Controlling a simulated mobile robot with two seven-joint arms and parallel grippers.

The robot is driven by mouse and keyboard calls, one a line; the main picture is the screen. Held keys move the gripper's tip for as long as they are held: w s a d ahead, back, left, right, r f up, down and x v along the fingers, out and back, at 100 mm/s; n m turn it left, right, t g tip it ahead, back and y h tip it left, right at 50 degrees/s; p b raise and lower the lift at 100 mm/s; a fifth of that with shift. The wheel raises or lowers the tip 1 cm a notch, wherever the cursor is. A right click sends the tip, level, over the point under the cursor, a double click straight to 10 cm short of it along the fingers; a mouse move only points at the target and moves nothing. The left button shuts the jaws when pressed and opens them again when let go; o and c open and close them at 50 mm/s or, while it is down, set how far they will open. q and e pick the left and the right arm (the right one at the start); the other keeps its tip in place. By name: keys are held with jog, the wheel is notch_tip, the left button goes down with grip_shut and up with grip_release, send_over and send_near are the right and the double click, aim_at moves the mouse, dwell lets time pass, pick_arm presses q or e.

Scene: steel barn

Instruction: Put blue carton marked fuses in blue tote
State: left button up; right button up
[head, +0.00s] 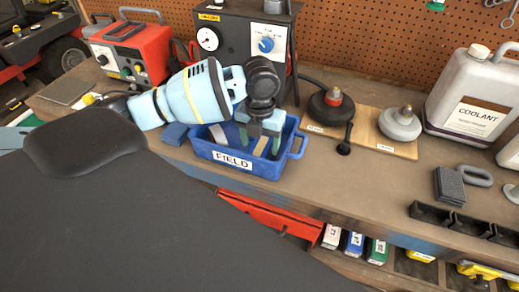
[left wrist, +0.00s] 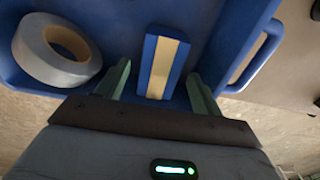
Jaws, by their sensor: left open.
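The blue tote (head: 245,166), labelled FIELD, stands on the workbench; its wall also shows in the left wrist view (left wrist: 205,20). A blue carton (left wrist: 160,65) with a cream band lies inside the tote; no writing on it can be read. In the head view its cream band (head: 261,146) shows between my fingers. My left gripper (head: 260,146) points down into the tote. In the left wrist view the gripper (left wrist: 160,82) is open, one finger on each side of the carton, with gaps between. My right gripper is not in view.
A grey tape roll (left wrist: 57,50) lies in the tote beside the carton. A black gauge box (head: 235,45) stands behind, a burner board (head: 370,135) and coolant jug (head: 470,95) to the right. Several cartons, one blue (head: 353,243), stand in a compartment below the bench.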

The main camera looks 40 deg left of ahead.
aim_at(260, 148)
pick_arm(q)
notch_tip(260, 148, up, 8)
dwell(0.6)
